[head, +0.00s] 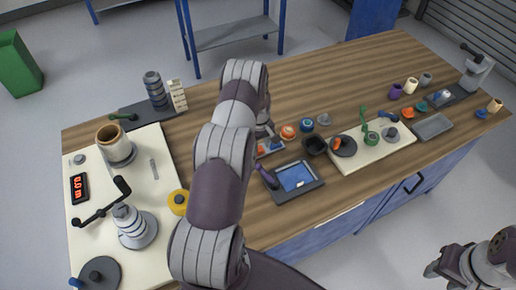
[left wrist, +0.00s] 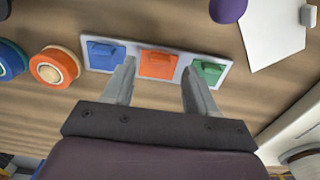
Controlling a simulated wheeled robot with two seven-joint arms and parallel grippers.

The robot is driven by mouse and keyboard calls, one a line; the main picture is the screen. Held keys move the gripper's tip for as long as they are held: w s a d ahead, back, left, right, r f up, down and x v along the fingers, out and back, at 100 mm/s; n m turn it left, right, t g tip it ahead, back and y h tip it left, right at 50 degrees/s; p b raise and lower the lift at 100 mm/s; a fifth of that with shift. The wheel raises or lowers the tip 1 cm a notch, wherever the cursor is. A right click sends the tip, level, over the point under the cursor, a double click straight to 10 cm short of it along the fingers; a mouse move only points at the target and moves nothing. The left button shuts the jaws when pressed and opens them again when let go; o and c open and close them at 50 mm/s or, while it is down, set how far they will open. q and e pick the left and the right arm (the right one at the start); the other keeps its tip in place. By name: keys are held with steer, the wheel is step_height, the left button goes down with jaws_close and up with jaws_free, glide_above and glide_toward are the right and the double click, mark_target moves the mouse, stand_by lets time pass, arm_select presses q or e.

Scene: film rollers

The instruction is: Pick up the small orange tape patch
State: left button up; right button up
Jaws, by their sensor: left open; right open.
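The small orange tape patch (left wrist: 158,64) lies flat in the middle of a pale strip tray (left wrist: 226,74), between a blue patch (left wrist: 104,54) and a green patch (left wrist: 208,70). In the head view the tray (head: 283,147) shows only in part beside my left arm. My left gripper (left wrist: 157,76) is open and empty, its two fingers pointing at the tray, one to each side of the orange patch. I cannot tell its height above the patch. My right gripper (head: 436,268) is open and empty, off the bench at the lower right of the head view.
An orange roll (head: 288,132) and a blue roll (head: 307,125) stand close to the tray. A dark frame with a blue panel (head: 295,177) and a black cup (head: 315,145) are nearby. A cream board (head: 372,155) lies further right. The back of the wooden bench is mostly clear.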

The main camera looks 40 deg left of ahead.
arm_select(q)
step_height(320, 180, down, 2)
steer(key=shift+w+d+f, duration=0.1)
steer(key=shift+f, duration=0.25)
steer(key=shift+r, duration=0.1)
steer(key=c, duration=0.4)
arm_select(e)
steer(key=shift+r, duration=0.4)
